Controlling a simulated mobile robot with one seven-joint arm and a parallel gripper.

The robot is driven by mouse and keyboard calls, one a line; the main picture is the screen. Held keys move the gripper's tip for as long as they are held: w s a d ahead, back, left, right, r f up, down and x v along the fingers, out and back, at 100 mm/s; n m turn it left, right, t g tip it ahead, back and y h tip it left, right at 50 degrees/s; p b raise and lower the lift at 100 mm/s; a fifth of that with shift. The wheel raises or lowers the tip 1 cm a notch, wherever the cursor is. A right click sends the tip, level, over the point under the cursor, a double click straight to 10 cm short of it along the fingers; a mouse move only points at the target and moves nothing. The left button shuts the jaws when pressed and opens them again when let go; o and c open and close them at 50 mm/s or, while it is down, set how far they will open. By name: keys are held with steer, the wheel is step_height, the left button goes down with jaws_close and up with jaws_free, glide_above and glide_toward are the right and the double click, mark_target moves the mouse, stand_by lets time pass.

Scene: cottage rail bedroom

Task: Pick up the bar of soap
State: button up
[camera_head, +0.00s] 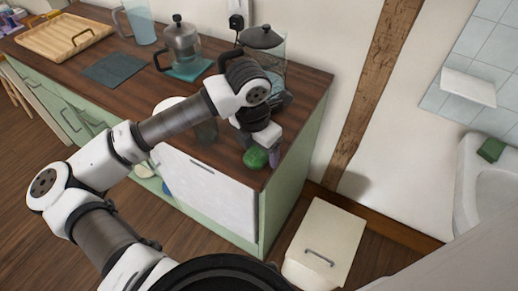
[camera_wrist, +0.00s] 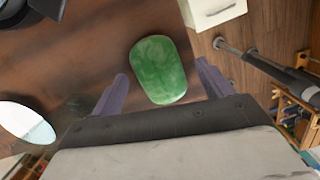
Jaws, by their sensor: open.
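The bar of soap (camera_head: 255,157), green and rounded, lies on the wooden counter near its front right corner. In the wrist view the soap (camera_wrist: 158,68) shows whole, upper centre, with its long side tilted slightly. My gripper (camera_head: 261,147) points down over that corner, right at the soap. Its two purple fingers are apart, one on each side of the soap's lower part in the wrist view, with visible gaps. The gripper is empty. Whether the fingertips are level with the soap or above it, I cannot tell.
A glass press (camera_head: 182,42), a jug (camera_head: 139,22) and a wooden tray (camera_head: 64,36) stand farther left. A cream bin (camera_head: 325,240) is on the floor. Another green block (camera_head: 491,149) lies on the washbasin.

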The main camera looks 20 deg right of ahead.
steer(key=shift+f, duration=0.4)
steer(key=shift+c, duration=0.5)
steer(key=c, duration=1.1)
steer(key=shift+o, duration=0.2)
steer(key=shift+r, duration=0.15)
